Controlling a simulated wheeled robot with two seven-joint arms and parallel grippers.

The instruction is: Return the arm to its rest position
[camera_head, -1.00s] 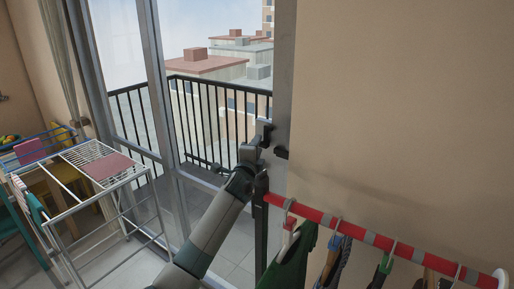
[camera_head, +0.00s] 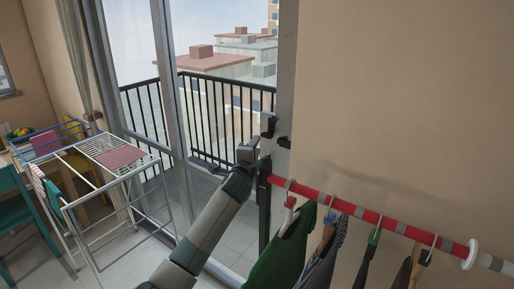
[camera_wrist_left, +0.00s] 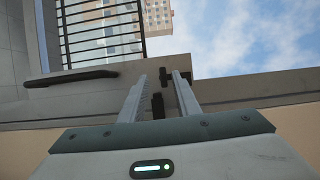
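My left arm (camera_head: 205,235) comes in from the lower left and reaches up toward the door frame. Dark fittings show in and just above that gap, farther off; nothing is seen held. My right gripper is in neither view.
A red-and-grey rail (camera_head: 346,209) with several hung clothes stands right of my arm. A white drying rack (camera_head: 122,157) stands left. The glass door, its frame (camera_head: 286,80) and a beige wall (camera_head: 410,90) are close. Floor shows between rack and arm.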

